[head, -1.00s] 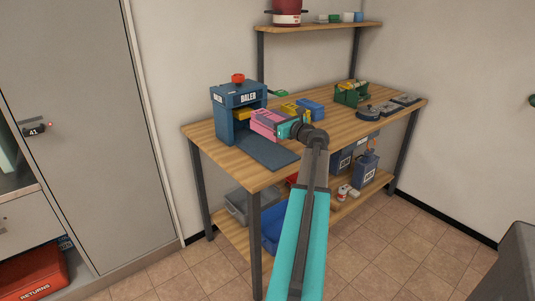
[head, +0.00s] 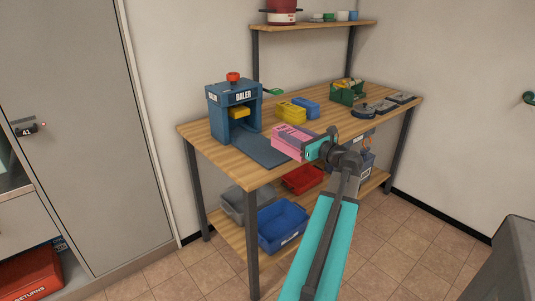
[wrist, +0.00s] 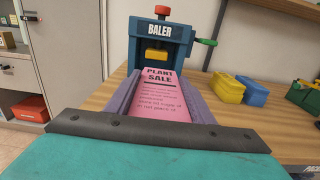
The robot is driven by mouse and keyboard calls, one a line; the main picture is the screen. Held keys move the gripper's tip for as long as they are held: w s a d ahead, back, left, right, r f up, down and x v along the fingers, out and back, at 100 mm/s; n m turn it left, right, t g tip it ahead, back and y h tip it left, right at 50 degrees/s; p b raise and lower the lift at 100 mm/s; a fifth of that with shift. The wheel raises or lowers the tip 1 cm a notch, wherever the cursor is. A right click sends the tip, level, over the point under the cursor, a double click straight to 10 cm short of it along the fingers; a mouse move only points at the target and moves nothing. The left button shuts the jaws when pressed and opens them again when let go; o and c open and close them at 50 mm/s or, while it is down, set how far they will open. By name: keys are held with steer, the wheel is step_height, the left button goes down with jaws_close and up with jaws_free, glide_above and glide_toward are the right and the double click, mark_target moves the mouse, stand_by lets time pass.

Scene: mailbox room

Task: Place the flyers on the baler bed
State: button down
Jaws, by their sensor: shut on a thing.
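The pink flyers (head: 289,138) are a stack with dark print reading "PLANT SALE" in the wrist view (wrist: 160,98). My gripper (head: 302,145) is shut on them, with a finger along each side in the wrist view. The blue baler (head: 236,108) stands at the left end of the workbench, with a red knob on top and a yellow block in its opening. Its flat blue-grey bed (head: 262,151) extends toward the bench's front edge. The flyers are in front of the baler opening, overlapping the bed's right side in the head view. Their height above it is unclear.
A yellow bin (head: 291,112) and a blue bin (head: 308,107) stand right of the baler. A green caddy (head: 347,93) and dark flat items are farther right. Bins fill the lower shelf. A green handle (wrist: 207,42) sticks out of the baler's right side.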

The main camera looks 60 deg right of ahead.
steer(key=v, duration=0.2)
steer(key=shift+s+a+f, duration=0.2)
steer(key=shift+s+a, duration=0.05)
steer(key=shift+s, duration=0.1)
steer(key=shift+w, duration=0.1)
steer(key=f+x, duration=0.1)
steer(key=x, duration=1.3)
steer(key=shift+w+a+f+p, duration=0.2)
steer(key=shift+w+f+p, duration=0.1)
steer(key=shift+w, duration=0.1)
steer(key=shift+w+d+f, duration=0.1)
steer(key=shift+w+f, duration=0.2)
steer(key=shift+f, duration=0.55)
steer(key=shift+w+d+f, duration=0.1)
steer(key=shift+w+f, duration=0.25)
steer(key=shift+f, duration=0.55)
steer(key=shift+f, duration=0.15)
